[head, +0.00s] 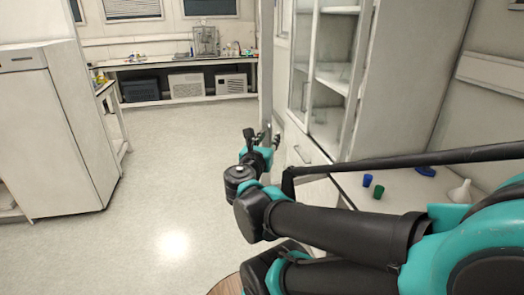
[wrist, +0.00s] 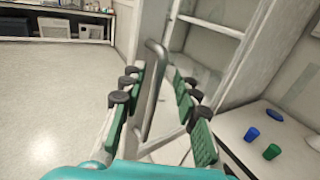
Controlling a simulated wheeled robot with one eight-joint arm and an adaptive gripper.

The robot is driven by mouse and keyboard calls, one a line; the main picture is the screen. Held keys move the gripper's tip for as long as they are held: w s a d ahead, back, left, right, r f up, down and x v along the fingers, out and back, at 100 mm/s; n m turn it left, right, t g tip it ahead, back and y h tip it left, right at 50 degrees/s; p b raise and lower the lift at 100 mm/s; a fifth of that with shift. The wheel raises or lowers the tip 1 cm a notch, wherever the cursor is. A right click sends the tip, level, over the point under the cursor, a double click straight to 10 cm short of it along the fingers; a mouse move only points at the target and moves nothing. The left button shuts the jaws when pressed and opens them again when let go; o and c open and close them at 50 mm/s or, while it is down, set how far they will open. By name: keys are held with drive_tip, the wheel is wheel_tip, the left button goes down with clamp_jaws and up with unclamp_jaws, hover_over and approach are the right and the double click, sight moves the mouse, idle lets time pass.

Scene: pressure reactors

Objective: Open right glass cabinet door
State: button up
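The glass cabinet (head: 397,75) stands right of centre in the head view, with shelves showing inside. A narrow upright door edge (head: 265,60) stands out in front of it, seen nearly edge-on and apart from the cabinet front. My gripper (head: 262,140) is at the lower part of this edge. In the wrist view a grey bar handle (wrist: 155,70) runs between the two green-padded fingers of my gripper (wrist: 158,95). The fingers are spread, with gaps visible beside the bar. Contact low on the handle is hard to tell.
A white counter (head: 395,203) on the right carries blue and green cups (head: 378,191) and a white funnel (head: 460,191). A white cabinet (head: 55,130) stands at the left. The floor (head: 170,170) between is clear. A bench (head: 150,65) stands at the back.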

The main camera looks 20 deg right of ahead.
drive_tip(key=v, duration=1)
drive_tip(key=shift+s, duration=0.25)
idle(0.4)
drive_tip(key=shift+a, duration=0.1)
idle(0.4)
wheel_tip(320, 180, down, 21)
drive_tip(key=s+a+m+g+y, duration=0.15)
drive_tip(key=m+g+y, duration=0.65)
drive_tip(key=m, duration=1)
drive_tip(key=w+a+f+m+g+y, duration=0.1)
drive_tip(key=w+a+f+m+y, duration=0.1)
drive_tip(key=a+m, duration=0.4)
drive_tip(key=f+m+y, duration=0.1)
drive_tip(key=m, duration=0.2)
drive_tip(key=shift+w+f+m+y, duration=0.4)
